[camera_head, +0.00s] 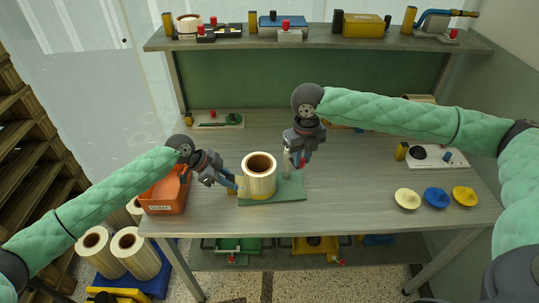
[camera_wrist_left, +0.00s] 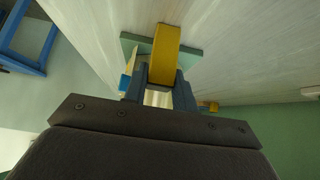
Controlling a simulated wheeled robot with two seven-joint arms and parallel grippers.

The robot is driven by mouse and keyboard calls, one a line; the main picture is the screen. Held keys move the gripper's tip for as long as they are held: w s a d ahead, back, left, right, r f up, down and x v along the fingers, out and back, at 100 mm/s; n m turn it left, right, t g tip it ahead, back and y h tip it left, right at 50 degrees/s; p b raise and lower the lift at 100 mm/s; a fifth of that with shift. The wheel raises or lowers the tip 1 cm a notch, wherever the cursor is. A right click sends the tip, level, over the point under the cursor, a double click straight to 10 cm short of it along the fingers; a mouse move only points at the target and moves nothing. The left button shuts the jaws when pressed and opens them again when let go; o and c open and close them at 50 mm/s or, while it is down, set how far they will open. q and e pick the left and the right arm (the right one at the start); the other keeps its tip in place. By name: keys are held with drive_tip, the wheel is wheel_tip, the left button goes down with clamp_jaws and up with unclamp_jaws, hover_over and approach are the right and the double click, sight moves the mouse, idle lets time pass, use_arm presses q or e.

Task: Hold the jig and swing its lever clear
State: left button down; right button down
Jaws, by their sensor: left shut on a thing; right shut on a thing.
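The jig has a flat green base plate (camera_head: 285,192) on the workbench, with a cream roll (camera_head: 258,180) standing upright on it. A pale upright lever (camera_head: 287,162) rises at the plate's back right. My left gripper (camera_head: 233,187) is shut on a yellow part at the jig's left end. In the left wrist view this yellow part (camera_wrist_left: 165,45) stands out from the green plate (camera_wrist_left: 188,51) between the fingers (camera_wrist_left: 160,88). My right gripper (camera_head: 299,160) is shut beside the roll, at the lever's top; its fingers hide part of the contact.
An orange bin (camera_head: 167,197) stands left of the jig. Yellow and blue knobs (camera_head: 437,198) lie at the bench's right. A white board (camera_head: 440,157) lies behind them. The upper shelf (camera_head: 330,40) carries several tools and boxes. Bare bench (camera_head: 350,185) lies right of the jig.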

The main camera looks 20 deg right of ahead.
drive_tip(key=shift+d+f+n, duration=0.15)
drive_tip(key=shift+d+n, duration=0.35)
drive_tip(key=c, duration=1.7)
unclamp_jaws()
drive_tip(key=shift+w+d+n, duration=0.15)
drive_tip(key=shift+d+n, duration=0.05)
drive_tip(key=shift+n, duration=0.2)
drive_tip(key=o, duration=0.5)
wheel_tip(320, 180, up, 12)
drive_tip(key=shift+a+r, duration=0.1)
drive_tip(key=shift+r, duration=0.05)
